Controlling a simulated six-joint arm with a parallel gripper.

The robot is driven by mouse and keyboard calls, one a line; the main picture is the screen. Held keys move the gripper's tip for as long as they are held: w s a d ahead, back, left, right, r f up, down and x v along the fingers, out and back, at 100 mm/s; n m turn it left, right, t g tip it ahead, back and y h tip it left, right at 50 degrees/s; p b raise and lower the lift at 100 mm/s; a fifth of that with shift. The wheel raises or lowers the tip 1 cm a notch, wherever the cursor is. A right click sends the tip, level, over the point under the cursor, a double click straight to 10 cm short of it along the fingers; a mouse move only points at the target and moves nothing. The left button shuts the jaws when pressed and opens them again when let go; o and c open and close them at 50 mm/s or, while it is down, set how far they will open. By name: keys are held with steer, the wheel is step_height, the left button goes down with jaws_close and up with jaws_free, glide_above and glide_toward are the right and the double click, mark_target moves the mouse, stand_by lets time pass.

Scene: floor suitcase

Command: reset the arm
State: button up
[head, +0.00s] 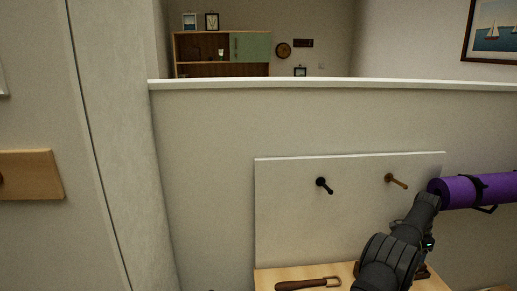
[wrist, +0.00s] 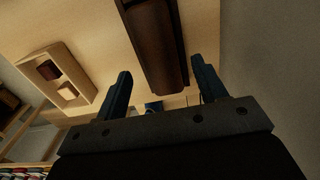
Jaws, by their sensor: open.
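My gripper (wrist: 162,82) is open in the wrist view, with its two dark blue fingers spread apart. A dark reddish-brown long object (wrist: 155,45) lies on a pale wooden surface (wrist: 95,22) and shows in the gap between the fingers. I cannot tell how far it is from them. In the head view my dark arm rises at the lower right, in front of the white panel; my fingertips cannot be made out clearly there.
A white panel (head: 300,225) carries a black peg (head: 324,186) and a brown peg (head: 396,181). A purple rolled mat (head: 470,190) is close to my arm. A wooden shelf (head: 265,279) holds a brown-handled tool (head: 300,285). A wooden tray (wrist: 80,95) shows left in the wrist view.

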steer(key=s+d+r, duration=0.2)
steer(key=s+r, duration=0.5)
steer(key=s, duration=0.5)
steer(key=s+a+n, duration=0.1)
steer(key=s+a, duration=0.2)
steer(key=a, duration=1)
steer(key=s+a+n, duration=0.1)
steer(key=s+a, duration=0.3)
steer(key=a, duration=1)
steer(key=shift+a+f+n, duration=0.15)
steer(key=shift+f+n, duration=0.25)
steer(key=shift+f, duration=0.05)
steer(key=o, duration=0.8)
steer(key=shift+c, duration=0.2)
steer(key=w+a+r+n+t+h, duration=0.1)
steer(key=w+a+r+n+h, duration=0.1)
steer(key=w+a+n, duration=0.65)
steer(key=w+a+r+n+t+h, duration=0.1)
steer(key=w+a+n+h, duration=0.1)
steer(key=w+a+n, duration=0.65)
steer(key=shift+m, duration=0.7)
steer(key=x, duration=0.3)
steer(key=s+a+x, duration=0.1)
steer(key=x, duration=0.4)
steer(key=shift+s+f, duration=0.1)
steer(key=shift+f, duration=0.65)
